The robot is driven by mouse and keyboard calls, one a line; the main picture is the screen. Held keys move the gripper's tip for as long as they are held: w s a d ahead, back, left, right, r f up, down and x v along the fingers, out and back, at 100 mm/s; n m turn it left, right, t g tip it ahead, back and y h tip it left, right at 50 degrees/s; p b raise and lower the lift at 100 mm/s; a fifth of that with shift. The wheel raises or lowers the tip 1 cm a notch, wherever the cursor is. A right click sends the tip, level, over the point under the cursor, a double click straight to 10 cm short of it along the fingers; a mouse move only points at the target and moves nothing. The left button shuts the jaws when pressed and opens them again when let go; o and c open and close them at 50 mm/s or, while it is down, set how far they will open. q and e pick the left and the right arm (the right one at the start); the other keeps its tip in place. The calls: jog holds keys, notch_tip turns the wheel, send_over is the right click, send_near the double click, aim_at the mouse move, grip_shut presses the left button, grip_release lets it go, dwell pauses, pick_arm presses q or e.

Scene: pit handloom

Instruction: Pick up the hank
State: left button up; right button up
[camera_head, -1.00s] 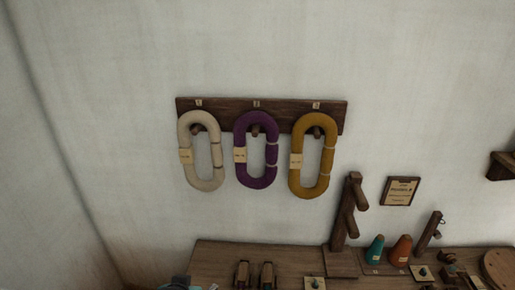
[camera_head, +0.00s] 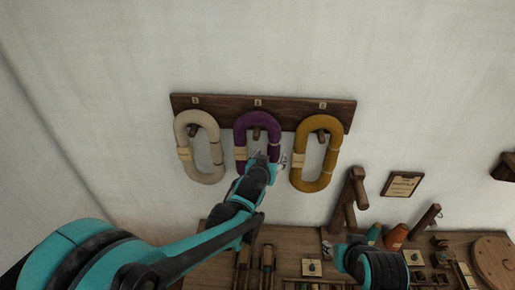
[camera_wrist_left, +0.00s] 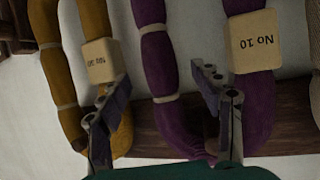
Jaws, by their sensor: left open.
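Three looped hanks hang on pegs of a dark wooden rack on the wall: a cream hank (camera_head: 182,132) at left, a purple hank (camera_head: 240,140) in the middle and a mustard hank (camera_head: 299,150) at right. My left gripper (camera_head: 277,157) is open in front of the purple hank's lower right side and hides part of it. In the left wrist view, the open fingers (camera_wrist_left: 160,85) stand on either side of one strand of the purple hank (camera_wrist_left: 158,50). I cannot tell whether they touch it.
The rack board (camera_head: 225,104) runs behind the hanks. Below is a wooden bench (camera_head: 290,240) with a peg stand (camera_head: 353,190), colored cones (camera_head: 396,236) and small tools. A framed sign (camera_head: 401,184) hangs at right. The mustard hank (camera_wrist_left: 70,70) is close beside the left finger.

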aim_at(272, 152)
pick_arm(q)
jog(key=x, duration=0.5)
jog(key=shift+w+d+r, duration=0.1)
jog(key=shift+w+r, duration=0.05)
jog(key=shift+w, duration=0.25)
jog(key=c, duration=1.4)
